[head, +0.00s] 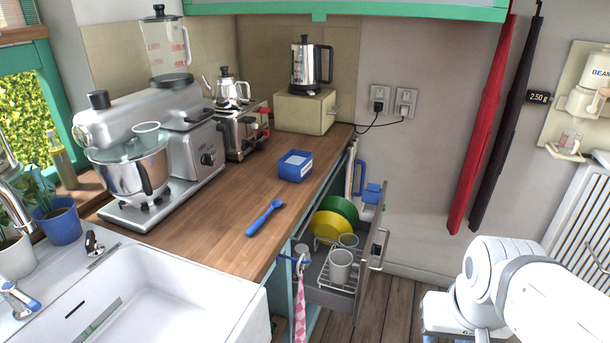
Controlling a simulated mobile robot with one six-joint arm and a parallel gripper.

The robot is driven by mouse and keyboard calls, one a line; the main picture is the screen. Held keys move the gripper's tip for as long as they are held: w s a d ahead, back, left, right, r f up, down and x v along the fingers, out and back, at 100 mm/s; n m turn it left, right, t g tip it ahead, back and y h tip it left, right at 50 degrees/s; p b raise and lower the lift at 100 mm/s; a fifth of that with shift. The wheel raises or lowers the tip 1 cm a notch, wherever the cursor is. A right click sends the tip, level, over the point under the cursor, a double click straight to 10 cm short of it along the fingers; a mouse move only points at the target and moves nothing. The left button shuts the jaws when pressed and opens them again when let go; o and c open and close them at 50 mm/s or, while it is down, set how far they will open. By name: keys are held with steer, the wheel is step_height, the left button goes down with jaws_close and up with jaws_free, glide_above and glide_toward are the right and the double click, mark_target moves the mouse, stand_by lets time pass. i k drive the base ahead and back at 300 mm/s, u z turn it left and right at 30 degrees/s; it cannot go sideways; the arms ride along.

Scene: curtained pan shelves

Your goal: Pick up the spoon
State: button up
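A blue spoon (264,218) lies on the wooden countertop (215,235), near the counter's front edge and to the right of the sink. Its bowl end points to the upper right and its handle to the lower left. Nothing covers it. My white arm shows at the lower right, well apart from the spoon and the counter. My gripper's fingers cannot be made out, so I cannot tell whether they are open or shut.
A blue box (295,165) stands behind the spoon. An open drawer (322,296) with mugs and yellow and green dishes juts out below the counter. A silver stand mixer (165,150) stands at the left, beyond the white sink (215,318). Bare counter surrounds the spoon.

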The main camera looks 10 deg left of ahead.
mark_target(276, 204)
steer(key=u, duration=0.15)
steer(key=i, duration=0.85)
steer(key=u, duration=0.4)
steer(key=k, duration=0.8)
steer(key=u, duration=0.2)
steer(key=i, duration=0.85)
steer(key=z, duration=0.05)
